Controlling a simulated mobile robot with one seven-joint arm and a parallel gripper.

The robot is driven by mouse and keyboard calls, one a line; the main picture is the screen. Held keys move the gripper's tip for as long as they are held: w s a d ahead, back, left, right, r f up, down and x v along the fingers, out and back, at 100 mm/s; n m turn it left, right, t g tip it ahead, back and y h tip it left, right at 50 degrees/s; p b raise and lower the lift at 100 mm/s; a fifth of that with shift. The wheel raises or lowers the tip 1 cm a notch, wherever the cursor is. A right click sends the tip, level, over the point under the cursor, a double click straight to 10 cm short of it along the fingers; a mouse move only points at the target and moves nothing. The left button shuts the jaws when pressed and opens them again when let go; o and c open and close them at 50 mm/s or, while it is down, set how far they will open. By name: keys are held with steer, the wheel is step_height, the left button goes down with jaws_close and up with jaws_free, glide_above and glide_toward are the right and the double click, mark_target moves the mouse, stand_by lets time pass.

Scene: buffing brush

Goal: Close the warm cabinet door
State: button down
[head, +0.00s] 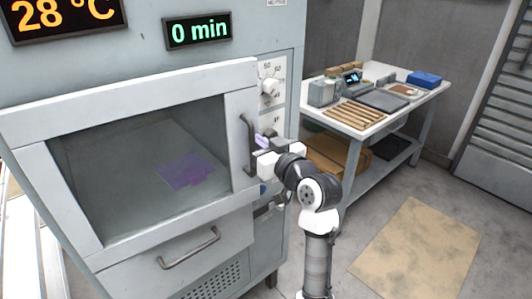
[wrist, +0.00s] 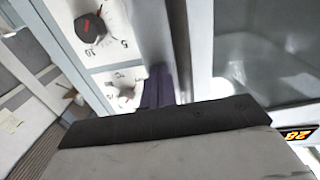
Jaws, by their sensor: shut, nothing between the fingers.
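The warm cabinet door (head: 240,110) is a pale grey frame around a large window, with a dark vertical handle (head: 248,145) on its right side. It sits across the cabinet front, closed or nearly so; I cannot tell whether a narrow gap remains. My gripper (head: 262,141) is shut and empty, with its purple fingertips just right of the handle, by the door's right edge. In the wrist view, the purple fingers (wrist: 158,88) point at the strip between the dial panel and the door (wrist: 200,55). Contact is unclear. A purple patch (head: 188,171) shows through the window.
A drawer handle (head: 188,250) is below. A workbench (head: 345,125) with trays stands behind right. A tan mat (head: 415,255) lies on open floor.

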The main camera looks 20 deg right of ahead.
steer(key=shift+y, duration=0.3)
steer(key=x, duration=0.5)
steer(key=shift+w+d+r, duration=0.15)
steer(key=shift+r, duration=0.2)
steer(key=b+v, duration=0.4)
steer(key=v, duration=1)
steer(key=shift+s+d+f, duration=0.2)
steer(key=shift+s+f, duration=0.05)
